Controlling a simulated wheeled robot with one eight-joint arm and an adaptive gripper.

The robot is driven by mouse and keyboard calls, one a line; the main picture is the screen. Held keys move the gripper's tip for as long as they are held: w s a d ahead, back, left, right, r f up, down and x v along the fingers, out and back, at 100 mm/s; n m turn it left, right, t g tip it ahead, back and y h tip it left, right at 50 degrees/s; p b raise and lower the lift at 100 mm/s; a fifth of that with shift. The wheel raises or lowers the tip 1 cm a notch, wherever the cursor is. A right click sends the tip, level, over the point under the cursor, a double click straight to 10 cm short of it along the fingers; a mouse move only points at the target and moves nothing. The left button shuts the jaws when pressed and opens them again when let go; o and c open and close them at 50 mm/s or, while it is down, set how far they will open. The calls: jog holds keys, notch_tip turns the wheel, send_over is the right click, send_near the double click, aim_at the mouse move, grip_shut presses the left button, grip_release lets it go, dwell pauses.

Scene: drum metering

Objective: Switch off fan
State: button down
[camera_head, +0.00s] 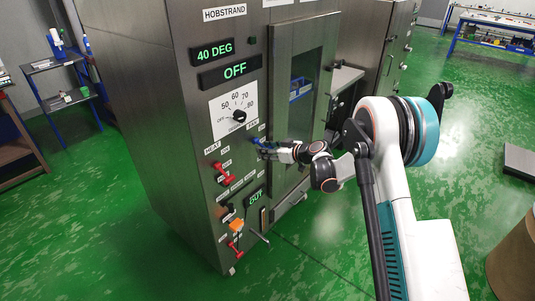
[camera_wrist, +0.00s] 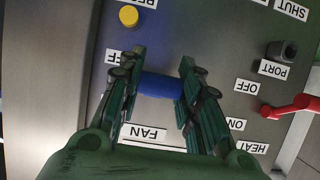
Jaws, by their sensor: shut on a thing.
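The blue fan lever (camera_wrist: 160,86) lies between the fingers of my gripper (camera_wrist: 158,78) in the wrist view, above the FAN label (camera_wrist: 143,132). The fingers are shut on it, one on each side. In the head view my gripper (camera_head: 264,145) reaches the front panel of the steel cabinet (camera_head: 145,110) from the right; the lever is mostly hidden there.
The red heat lever (camera_wrist: 290,106) is beside the fan lever, near OFF and ON labels. A black knob (camera_wrist: 282,50) and a yellow button (camera_wrist: 128,16) are also on the panel. The cabinet's displays (camera_head: 235,71) read 40 DEG and OFF. A glazed door (camera_head: 300,90) stands right of the panel.

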jog(key=shift+w+a+f+t+y, duration=0.1)
jog(key=shift+f+t+y, duration=0.3)
jog(key=shift+y, duration=0.15)
jog(key=shift+w+a+f+t+y, duration=0.1)
jog(key=shift+f+t+y, duration=0.3)
jog(key=shift+y, duration=0.15)
jog(key=c, duration=1.1)
grip_release()
jog(key=v, duration=1.1)
jog(key=shift+s+d+f, duration=0.1)
jog(key=shift+s+d, duration=0.2)
jog(key=shift+d, duration=0.05)
